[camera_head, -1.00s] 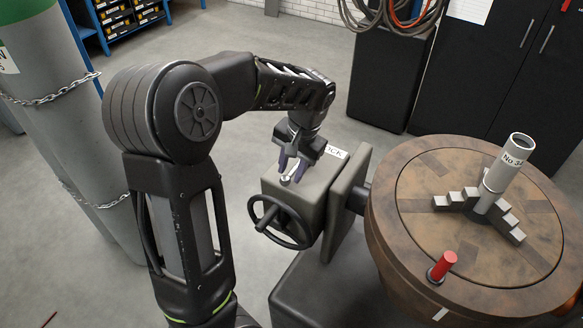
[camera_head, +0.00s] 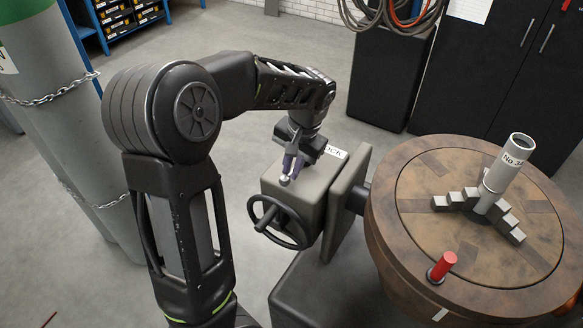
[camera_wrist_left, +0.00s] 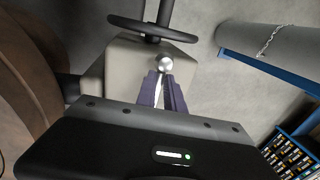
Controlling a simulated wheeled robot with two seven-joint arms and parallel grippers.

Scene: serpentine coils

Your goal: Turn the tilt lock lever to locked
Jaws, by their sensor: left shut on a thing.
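The tilt lock lever (camera_head: 285,180) sits on top of the grey gearbox housing (camera_head: 283,193), and its round silver knob shows best in the left wrist view (camera_wrist_left: 165,63). My left gripper (camera_head: 292,166) comes down from above and is shut on the lever, with its purple fingers on both sides of the lever's bar just behind the knob (camera_wrist_left: 162,85). A white label (camera_head: 335,152) behind the gripper is partly hidden; only its last letters, which look like "OCK", show. My right gripper is in neither view.
A black handwheel (camera_head: 279,222) is on the housing's front. The round brown turntable (camera_head: 420,250) stands to the right, with a grey tube (camera_head: 505,170), stepped jaws and a red peg (camera_head: 442,265). Chained gas cylinders (camera_head: 60,130) stand at left.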

